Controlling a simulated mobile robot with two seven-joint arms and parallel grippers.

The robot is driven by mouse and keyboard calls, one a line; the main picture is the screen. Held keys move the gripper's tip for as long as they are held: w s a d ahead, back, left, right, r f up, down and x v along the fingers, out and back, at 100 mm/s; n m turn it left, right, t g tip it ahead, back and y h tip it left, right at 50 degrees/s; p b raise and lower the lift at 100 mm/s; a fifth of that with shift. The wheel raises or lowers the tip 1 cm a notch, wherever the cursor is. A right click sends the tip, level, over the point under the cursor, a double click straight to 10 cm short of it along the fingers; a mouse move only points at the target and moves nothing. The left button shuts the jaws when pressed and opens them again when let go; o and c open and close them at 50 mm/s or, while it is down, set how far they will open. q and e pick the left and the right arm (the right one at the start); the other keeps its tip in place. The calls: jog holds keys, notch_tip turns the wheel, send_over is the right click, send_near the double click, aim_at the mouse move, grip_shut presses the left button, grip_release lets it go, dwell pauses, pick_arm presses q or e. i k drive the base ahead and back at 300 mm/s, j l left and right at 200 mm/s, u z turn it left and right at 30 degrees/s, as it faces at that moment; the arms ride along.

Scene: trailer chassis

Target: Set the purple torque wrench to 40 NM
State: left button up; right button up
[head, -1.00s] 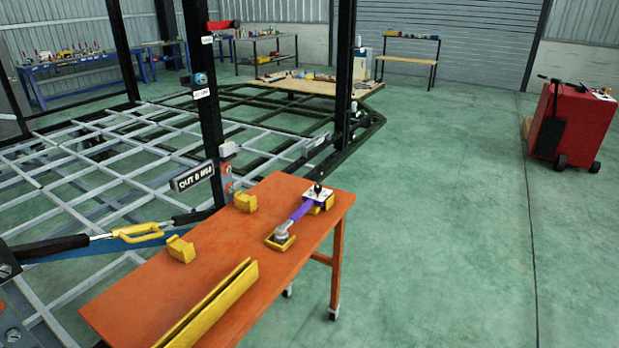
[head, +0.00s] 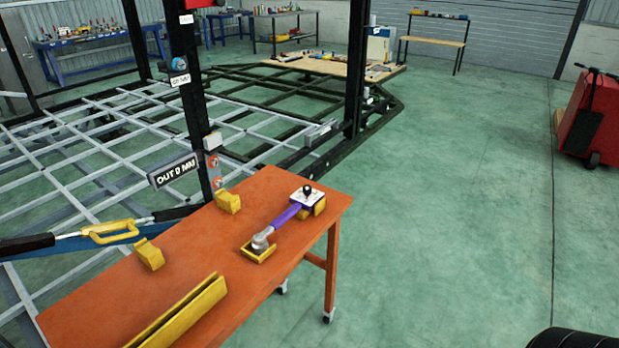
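The purple torque wrench (head: 285,216) lies on the orange table (head: 232,268) near its far right end. Its grey head rests in a yellow holder (head: 258,254) at the lower left. Its other end, a white plate with a black knob (head: 307,194), sits on another yellow holder (head: 320,207). Any number or scale on the wrench is too small to read. Neither of my grippers shows in the head view.
Two empty yellow holders (head: 228,202) and (head: 149,254) and a long yellow channel (head: 178,314) are on the table. A black post with an "OUT 0 MM" sign (head: 173,171) stands behind it. A red machine (head: 592,118) stands right.

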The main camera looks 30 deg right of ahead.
aim_at(307, 190)
jog(key=i+l, duration=0.1)
jog(key=l, duration=0.5)
jog(key=i+l, duration=0.1)
jog(key=l, duration=0.5)
jog(key=i+l+u, duration=0.1)
jog(key=l, duration=0.5)
